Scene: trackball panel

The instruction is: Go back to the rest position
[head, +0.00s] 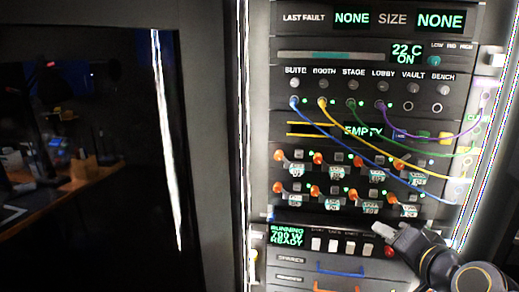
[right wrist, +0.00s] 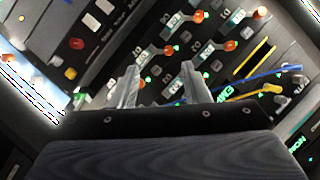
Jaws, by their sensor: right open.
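My right gripper (head: 382,230) is in front of the lower part of the rack panel (head: 350,255), near the row of white push buttons and the red button (head: 389,252). In the right wrist view its two pale fingers (right wrist: 160,85) stand apart with nothing between them, facing the panel. My left gripper is not in the head view.
The panel carries orange-red knobs (head: 317,158) with small label displays. Blue, yellow, green and purple cables (head: 430,139) hang across its upper middle and right side. A dark glass pane (head: 90,220) with reflections is at the left.

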